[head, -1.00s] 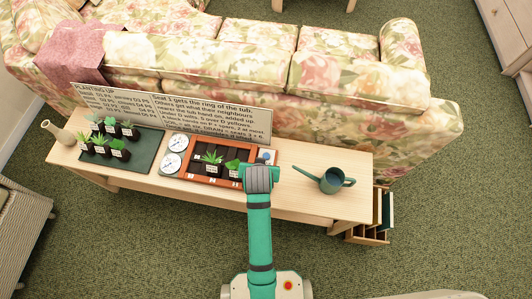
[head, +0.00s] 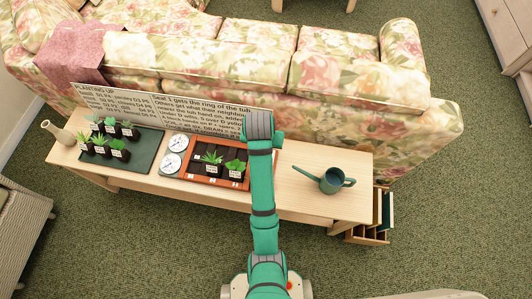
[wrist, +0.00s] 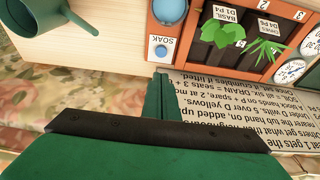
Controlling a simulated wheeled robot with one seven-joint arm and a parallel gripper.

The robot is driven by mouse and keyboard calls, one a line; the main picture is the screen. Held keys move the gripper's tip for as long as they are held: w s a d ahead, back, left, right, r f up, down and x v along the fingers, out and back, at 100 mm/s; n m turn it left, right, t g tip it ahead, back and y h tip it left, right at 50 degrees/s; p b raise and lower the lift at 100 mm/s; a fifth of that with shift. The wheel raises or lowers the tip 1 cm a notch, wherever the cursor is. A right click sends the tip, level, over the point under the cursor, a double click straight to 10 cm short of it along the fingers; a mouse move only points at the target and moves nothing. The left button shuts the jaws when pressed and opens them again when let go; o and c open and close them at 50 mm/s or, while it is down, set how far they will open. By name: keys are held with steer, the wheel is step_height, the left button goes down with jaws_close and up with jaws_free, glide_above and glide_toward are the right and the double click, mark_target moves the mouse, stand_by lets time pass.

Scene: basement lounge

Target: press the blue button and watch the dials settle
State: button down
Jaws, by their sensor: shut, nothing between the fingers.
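The blue button (wrist: 160,51) is a small round button on a white plate marked SOAK, beside the planter tray. In the head view my arm hides it. My gripper (wrist: 162,78) is shut and empty; its tips appear just below the button in the wrist view, apart from it in the picture. I cannot tell their height above it. Two white dials, an upper one (head: 178,143) and a lower one (head: 170,163), sit at the tray's left end. They also show at the wrist view's right edge (wrist: 290,71). Their hands are too small to read.
The wooden-framed tray (head: 205,177) holds labelled plants. A watering can (head: 333,181) stands to the right on the bench (head: 300,204). A text board (head: 180,115) stands behind, before the floral sofa (head: 350,82). A green mat (head: 128,168) with several potted plants lies left.

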steer(key=x, duration=1.2)
steer(key=shift+s+a+f, duration=0.1)
steer(key=shift+s+f, duration=0.25)
steer(key=shift+f, duration=0.7)
